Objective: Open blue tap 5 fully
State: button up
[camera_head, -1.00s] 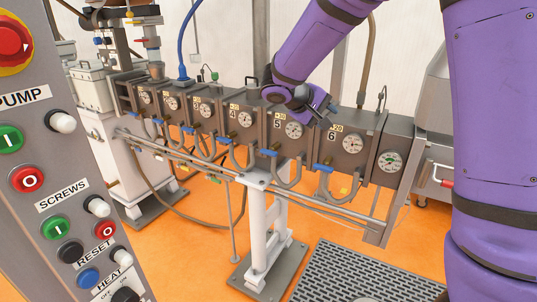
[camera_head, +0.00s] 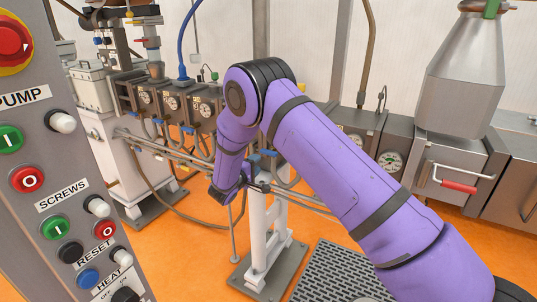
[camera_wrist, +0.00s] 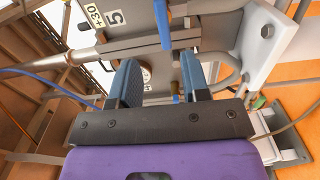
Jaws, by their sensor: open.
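In the wrist view, the label 5 (camera_wrist: 115,17) shows on a grey block at the top. A narrow blue lever (camera_wrist: 162,22), likely tap 5, runs down beside that block, beyond my fingertips. A small blue piece (camera_wrist: 175,98) shows between my fingers; I cannot tell whether it belongs to the same tap. My gripper (camera_wrist: 160,72) is open, its two blue-grey fingers apart with nothing gripped. In the head view, my gripper (camera_head: 262,187) is low in front of the machine, near the white stand. A blue handle (camera_head: 268,153) shows just above it. My arm hides blocks 4 and 5.
The white support stand (camera_head: 262,235) is close by my gripper. Grey hose loops and pipes (camera_head: 305,200) run below the blocks. A control panel (camera_head: 60,170) fills the left. A dark floor grate (camera_head: 335,275) lies in front; orange floor is clear around it.

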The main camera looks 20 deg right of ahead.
aim_at(267, 154)
jog(key=x, duration=1)
jog(key=shift+w+f, duration=0.3)
jog(key=shift+w, duration=0.1)
jog(key=shift+c, duration=0.4)
grip_shut()
